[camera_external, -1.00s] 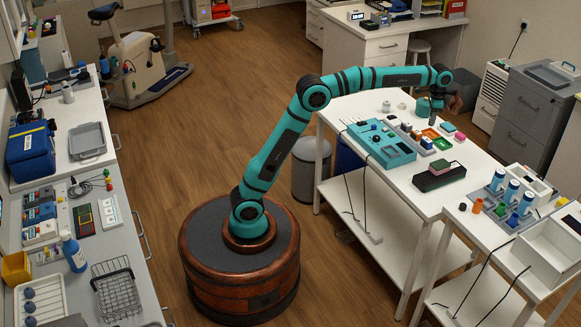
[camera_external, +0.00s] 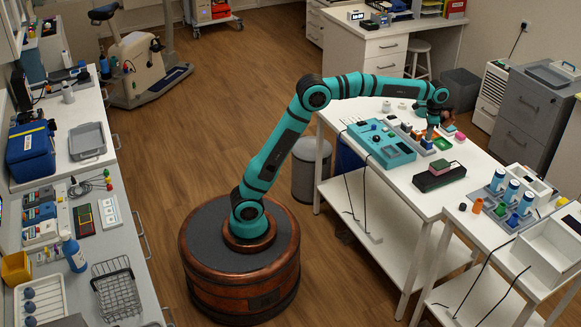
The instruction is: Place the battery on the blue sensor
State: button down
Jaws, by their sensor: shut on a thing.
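My gripper (camera_external: 431,131) hangs low over the far part of the white table, pointing down. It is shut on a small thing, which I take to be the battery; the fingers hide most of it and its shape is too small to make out. The blue sensor (camera_external: 426,144) is a small blue and white block on the table, just below and slightly left of the fingertips in the picture. I cannot tell whether the held thing touches it.
A teal panel (camera_external: 379,142) lies to the left. A black box with a pink and green block on it (camera_external: 438,176) stands nearer the front. Table surface around the black box is clear.

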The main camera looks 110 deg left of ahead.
jog(key=c, duration=1.2)
grip_release()
jog(key=shift+f, duration=0.1)
jog(key=shift+c, duration=0.2)
notch_tip(320, 180, up, 12)
